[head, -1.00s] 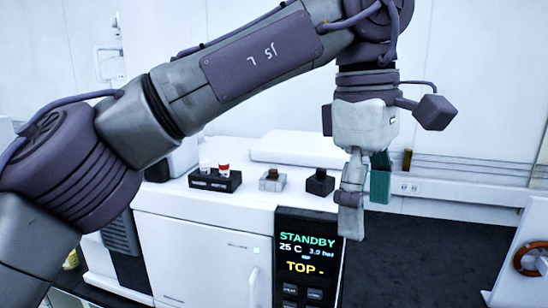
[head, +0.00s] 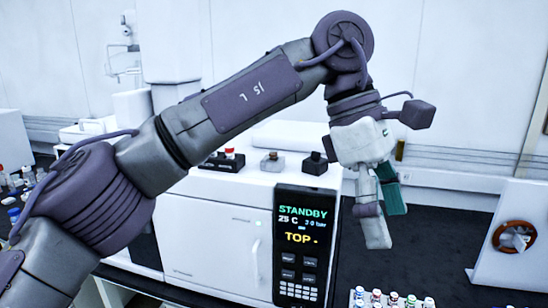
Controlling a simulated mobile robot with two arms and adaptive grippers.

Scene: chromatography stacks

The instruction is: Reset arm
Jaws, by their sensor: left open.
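My left arm comes in from the left and reaches across the picture. My left gripper (head: 377,228) hangs downward, tilted, at the right end of the white instrument. One finger is grey and another part beside it is dark green. The gripper is open and I see nothing held in it. It appears in front of the dark bench top, to the right of the instrument's display panel (head: 300,240), which reads STANDBY, 25 C and TOP. My right gripper is not in view.
The white instrument (head: 215,232) carries a black vial holder (head: 222,163) and two small blocks on top. Several capped vials (head: 376,296) stand at the bottom edge. A white unit with an orange ring (head: 514,236) stands at right. The dark bench (head: 450,235) between is clear.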

